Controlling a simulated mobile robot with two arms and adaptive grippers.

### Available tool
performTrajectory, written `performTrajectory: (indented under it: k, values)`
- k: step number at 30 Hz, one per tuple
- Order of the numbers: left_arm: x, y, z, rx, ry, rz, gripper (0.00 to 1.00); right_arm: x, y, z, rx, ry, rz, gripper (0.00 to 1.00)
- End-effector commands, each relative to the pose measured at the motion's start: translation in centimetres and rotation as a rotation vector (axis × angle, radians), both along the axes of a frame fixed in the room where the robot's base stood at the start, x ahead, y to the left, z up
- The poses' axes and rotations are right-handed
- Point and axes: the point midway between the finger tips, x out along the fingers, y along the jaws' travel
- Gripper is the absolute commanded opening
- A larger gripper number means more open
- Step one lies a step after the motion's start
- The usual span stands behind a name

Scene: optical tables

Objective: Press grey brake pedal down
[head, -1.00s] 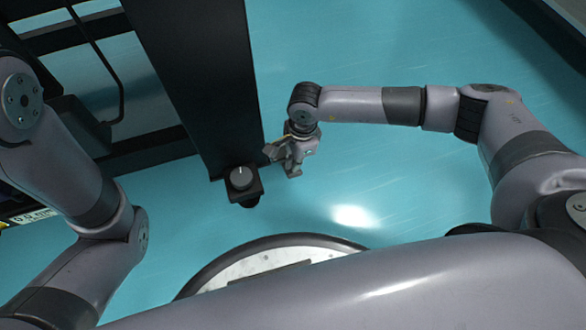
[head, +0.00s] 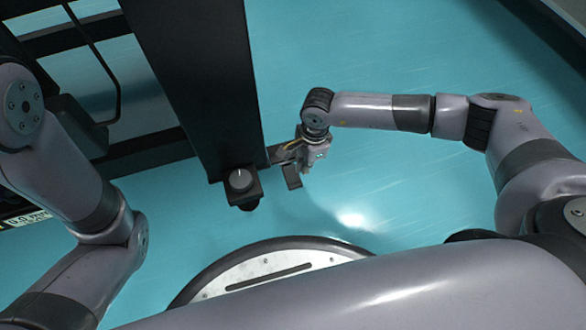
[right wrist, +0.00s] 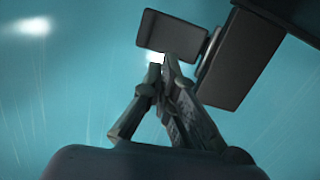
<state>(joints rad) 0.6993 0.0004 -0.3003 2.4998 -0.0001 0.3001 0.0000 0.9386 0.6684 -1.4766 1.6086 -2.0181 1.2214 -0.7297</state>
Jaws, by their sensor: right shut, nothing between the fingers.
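The grey brake pedal (right wrist: 172,31) is a dark rectangular pad at the top middle of the right wrist view. A short bracket beside it reaches toward a black structure on the right. My right gripper (right wrist: 161,63) is shut and empty, its fingertips together at the pad's lower edge. I cannot tell whether they touch it. In the head view my right gripper (head: 298,158) is just right of the black column's end, where I cannot clearly separate the pedal from the fingers. My left gripper is out of view.
A wide black column (head: 200,85) runs down from the top in the head view. A small black box with a round knob (head: 241,180) sits at its lower end. A black frame stands at the left. The turquoise floor (head: 400,60) is clear to the right.

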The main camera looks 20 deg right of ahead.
Motion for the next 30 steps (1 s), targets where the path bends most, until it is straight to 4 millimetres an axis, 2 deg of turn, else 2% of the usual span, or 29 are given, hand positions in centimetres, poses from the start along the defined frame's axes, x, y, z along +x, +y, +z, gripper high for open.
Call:
performTrajectory:
  k: [11, 14, 24, 30]
  values:
    - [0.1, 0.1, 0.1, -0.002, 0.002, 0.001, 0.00, 0.0, -0.1, 0.6, 0.001, -0.001, 0.002, 0.00]
    - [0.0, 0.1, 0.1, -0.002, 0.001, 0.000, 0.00, 0.1, -0.3, 1.8, 0.002, -0.002, 0.001, 0.00]
    - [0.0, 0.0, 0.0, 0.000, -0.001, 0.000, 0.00, 0.2, -1.0, 8.9, 0.002, -0.003, 0.003, 0.00]
    - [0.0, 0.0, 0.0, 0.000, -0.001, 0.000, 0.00, 0.2, -1.2, 11.4, 0.001, -0.001, 0.002, 0.00]
